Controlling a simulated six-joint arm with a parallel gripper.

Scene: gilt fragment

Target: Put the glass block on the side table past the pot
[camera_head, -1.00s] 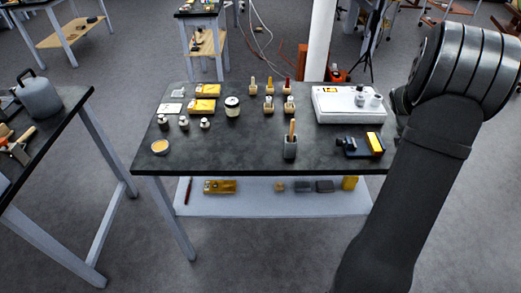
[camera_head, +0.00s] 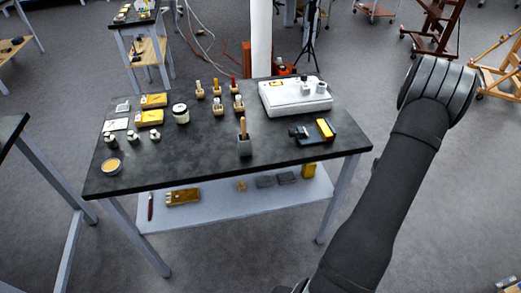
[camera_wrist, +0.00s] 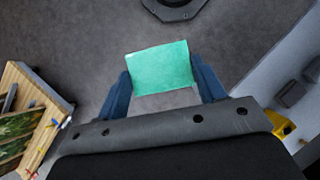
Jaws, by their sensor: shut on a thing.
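In the wrist view, a green, see-through-looking glass block (camera_wrist: 160,66) is between the two blue fingers of my gripper (camera_wrist: 160,72). My gripper is shut on it and holds it above the grey floor. My gripper and the block do not show in the head view. A table at the left edge (camera_head: 12,130) of the head view shows only its dark corner and legs; I cannot tell if it is the side table. The pot is not visible now.
A dark worktable (camera_head: 190,165) holds a white device (camera_head: 295,97), small bottles and tools, with a lower shelf (camera_head: 225,207) below. The wrist view shows that shelf at right, a wooden piece (camera_wrist: 28,115) at left and a dark base (camera_wrist: 175,8) above.

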